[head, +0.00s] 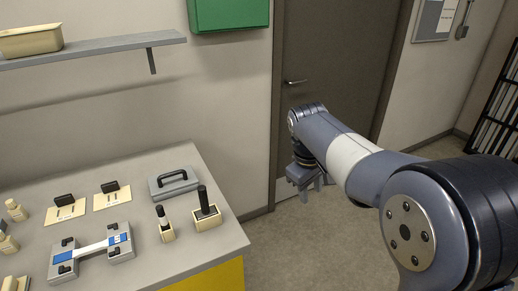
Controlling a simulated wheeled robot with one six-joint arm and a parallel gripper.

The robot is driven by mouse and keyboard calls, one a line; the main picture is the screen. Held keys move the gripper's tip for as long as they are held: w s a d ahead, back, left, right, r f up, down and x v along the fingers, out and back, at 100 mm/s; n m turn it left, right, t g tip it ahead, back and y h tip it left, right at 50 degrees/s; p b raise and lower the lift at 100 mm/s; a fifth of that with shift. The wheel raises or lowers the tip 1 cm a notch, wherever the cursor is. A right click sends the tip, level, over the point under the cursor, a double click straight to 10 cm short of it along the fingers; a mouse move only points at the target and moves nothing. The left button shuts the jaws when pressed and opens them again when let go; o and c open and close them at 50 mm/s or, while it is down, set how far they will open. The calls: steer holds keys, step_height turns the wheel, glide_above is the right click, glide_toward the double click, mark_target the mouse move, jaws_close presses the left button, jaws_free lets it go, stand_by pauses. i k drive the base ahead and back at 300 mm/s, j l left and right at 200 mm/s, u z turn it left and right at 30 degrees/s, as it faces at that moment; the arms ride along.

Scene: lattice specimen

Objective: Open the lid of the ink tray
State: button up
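A flat grey box with a black bar handle on top (173,184), which looks like the ink tray with its lid down, sits at the back right of the grey table. My gripper (312,188) hangs in the air to the right of the table, in front of the dark door, pointing down. It is well apart from the tray. Its fingers look spread with nothing between them, though they are small in view.
On the grey table (185,255) are a block with a dark upright handle (207,216), a small bottle-like item (164,228), a grey fixture with a white strip (92,250) and two cream plates with black knobs. A wall shelf (110,45) overhangs the back left.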

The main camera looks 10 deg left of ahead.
mark_target(176, 179)
steer(key=i+l+z, duration=0.55)
steer(key=i+z, duration=0.3)
steer(key=i+u, duration=0.35)
steer(key=u, duration=0.15)
steer(key=i+u, duration=0.35)
steer(key=u, duration=0.15)
steer(key=i+j+u, duration=0.1)
steer(key=u, duration=0.35)
steer(key=i+u, duration=0.2)
steer(key=u, duration=0.3)
steer(key=i+u, duration=0.2)
steer(key=u, duration=0.25)
steer(key=i+u, duration=0.15)
steer(key=u, duration=0.35)
steer(key=i+u, duration=0.6)
steer(key=i+l, duration=0.05)
